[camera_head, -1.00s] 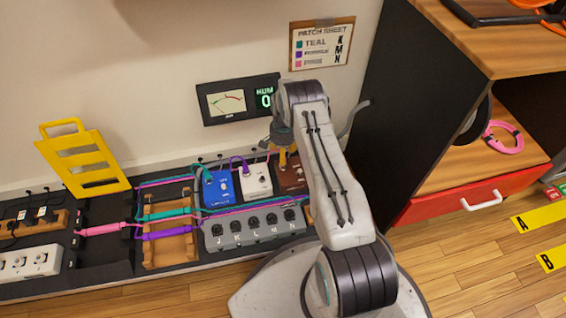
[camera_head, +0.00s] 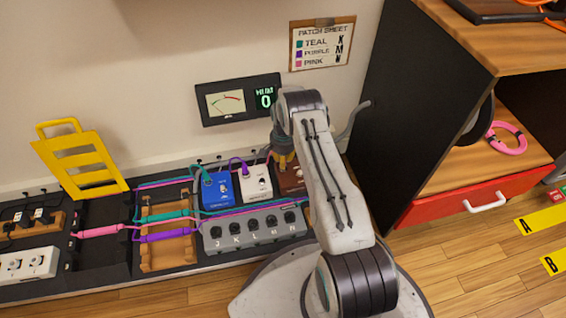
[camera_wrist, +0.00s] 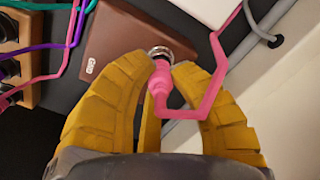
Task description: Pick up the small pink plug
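The small pink plug (camera_wrist: 161,87) is at the edge of the brown box (camera_wrist: 128,38), its tip end at a metal socket and its pink cable bending away to the right. My gripper (camera_wrist: 163,72) has yellow fingers on both sides of the plug, with no clear gap between fingertips and plug. In the head view my gripper (camera_head: 285,161) points down beside the brown pedal (camera_head: 292,181), and my arm hides the plug there.
A blue pedal (camera_head: 218,190) and a white pedal (camera_head: 256,182) stand left of the brown one. A grey jack box (camera_head: 252,233) is in front. A wooden cradle (camera_head: 165,256) holds teal and purple connectors. The wall is close behind.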

